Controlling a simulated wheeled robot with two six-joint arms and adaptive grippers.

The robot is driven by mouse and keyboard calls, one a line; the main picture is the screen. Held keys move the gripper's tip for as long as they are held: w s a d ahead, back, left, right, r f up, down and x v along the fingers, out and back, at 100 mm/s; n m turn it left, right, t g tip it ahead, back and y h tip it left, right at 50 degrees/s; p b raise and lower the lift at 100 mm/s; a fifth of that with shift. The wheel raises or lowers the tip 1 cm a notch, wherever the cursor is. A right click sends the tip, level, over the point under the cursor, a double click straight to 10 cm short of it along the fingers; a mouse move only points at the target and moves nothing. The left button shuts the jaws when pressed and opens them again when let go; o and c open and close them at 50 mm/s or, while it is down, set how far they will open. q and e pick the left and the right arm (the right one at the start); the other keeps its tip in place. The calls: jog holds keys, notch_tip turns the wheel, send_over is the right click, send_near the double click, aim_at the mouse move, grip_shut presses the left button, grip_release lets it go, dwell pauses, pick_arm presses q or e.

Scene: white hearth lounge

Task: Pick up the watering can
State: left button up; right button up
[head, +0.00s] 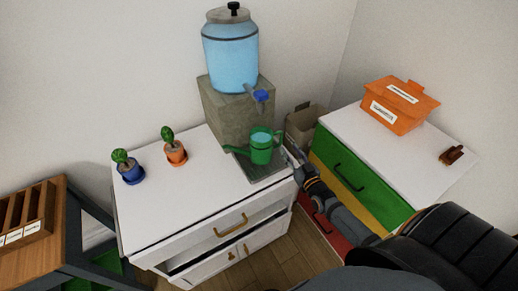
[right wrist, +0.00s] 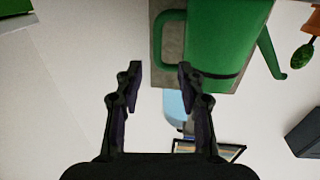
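The green watering can (head: 261,152) stands on a grey tray (head: 270,175) below the tap of the blue water dispenser (head: 231,58). Its spout points left and its handle is on the right. My right gripper (head: 292,158) is just to the right of the can, near the handle side. In the right wrist view the gripper (right wrist: 160,68) has its two fingers apart with nothing between them. The can (right wrist: 225,35) and its loop handle (right wrist: 168,38) show beyond the fingertips, and I see no clear contact. My left gripper is not in view.
A blue pot (head: 131,173) and an orange pot (head: 175,153) stand left on the white cabinet (head: 190,200). An orange box (head: 398,105) and a brown object (head: 452,155) sit on the right cabinet. A cardboard box (head: 304,122) is between the cabinets.

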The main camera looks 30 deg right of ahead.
aim_at(282, 138)
jog(key=shift+w+d+f, duration=0.1)
jog(key=shift+w+f, duration=0.05)
jog(key=shift+w, duration=0.95)
jog(key=w, duration=0.1)
jog(key=w+b, duration=0.1)
jog(key=w, duration=0.3)
jog(key=shift+w+d+b, duration=0.1)
jog(key=shift+d+b, duration=0.2)
jog(key=shift+b, duration=0.05)
jog(key=shift+c, duration=0.7)
grip_shut()
